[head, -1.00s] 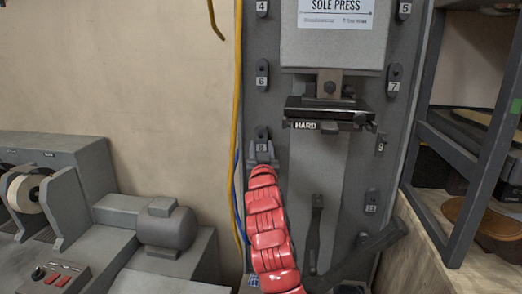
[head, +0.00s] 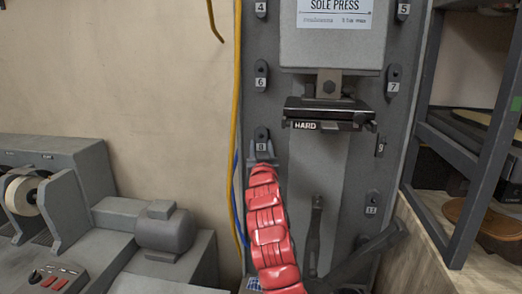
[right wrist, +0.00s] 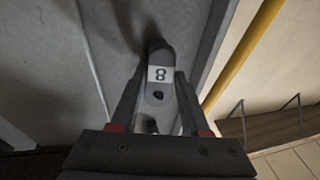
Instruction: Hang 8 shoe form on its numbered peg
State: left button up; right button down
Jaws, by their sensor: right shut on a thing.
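The 8 shoe form (head: 262,134) is a small dark grey rounded piece with a white "8" label, against the grey machine column below the piece marked 6. My right gripper (head: 262,151) is at its lower end, on my red segmented arm. In the right wrist view the form (right wrist: 159,73) stands between the two fingers of the gripper (right wrist: 158,92), which is shut on it. A dark round hole shows below its label. Its peg is hidden, so I cannot tell whether the form sits on it. My left gripper is not in view.
Similar numbered pieces marked 6 (head: 261,76), 7 (head: 393,84) and 11 (head: 372,204) are on the column. The press head (head: 329,113) juts out to the right. Yellow and blue cables (head: 236,130) run close on the left. A grey motor (head: 165,230) stands lower left.

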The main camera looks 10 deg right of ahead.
jog(key=shift+w, duration=0.1)
dwell(0.3)
jog(key=shift+c, duration=1.5)
grip_release()
